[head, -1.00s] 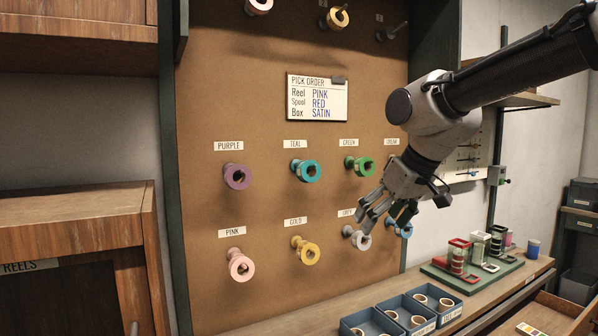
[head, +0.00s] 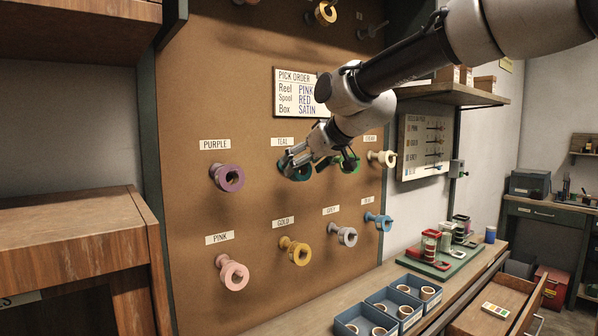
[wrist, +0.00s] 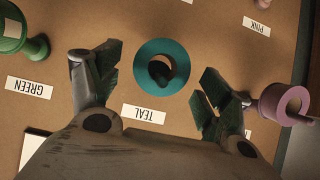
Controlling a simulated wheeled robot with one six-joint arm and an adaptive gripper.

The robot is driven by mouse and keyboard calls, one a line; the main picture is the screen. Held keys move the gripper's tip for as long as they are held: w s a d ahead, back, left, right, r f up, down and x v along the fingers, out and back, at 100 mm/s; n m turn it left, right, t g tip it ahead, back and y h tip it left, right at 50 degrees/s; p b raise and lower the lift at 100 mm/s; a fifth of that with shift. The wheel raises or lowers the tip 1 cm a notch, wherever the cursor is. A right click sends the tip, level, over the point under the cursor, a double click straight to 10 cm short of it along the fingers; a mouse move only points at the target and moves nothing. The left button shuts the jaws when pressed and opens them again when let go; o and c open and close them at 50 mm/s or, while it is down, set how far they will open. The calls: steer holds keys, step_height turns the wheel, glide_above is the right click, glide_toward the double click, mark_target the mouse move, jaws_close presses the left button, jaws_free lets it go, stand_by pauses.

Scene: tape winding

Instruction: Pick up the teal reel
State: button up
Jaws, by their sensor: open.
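The teal reel (wrist: 162,67) hangs on a peg above its TEAL label in the wrist view, which shows the board upside down. My gripper (wrist: 160,85) is open, with one finger on each side of the reel and a gap to it on both sides. In the head view my gripper (head: 288,163) is in front of the teal reel (head: 300,172) and hides most of it. I cannot tell how far the fingers are from the board.
The purple reel (head: 228,178) hangs to the left, close to one finger in the wrist view (wrist: 285,104). The green reel (head: 347,163) is to the right, partly behind my arm. Gold (head: 296,251) and pink (head: 233,272) reels hang below. A pick-order card (head: 298,92) is above.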

steer(key=shift+x, duration=1.25)
steer(key=shift+d, duration=0.1)
steer(key=c, duration=1)
steer(key=shift+c, duration=0.2)
steer(key=shift+r, duration=0.1)
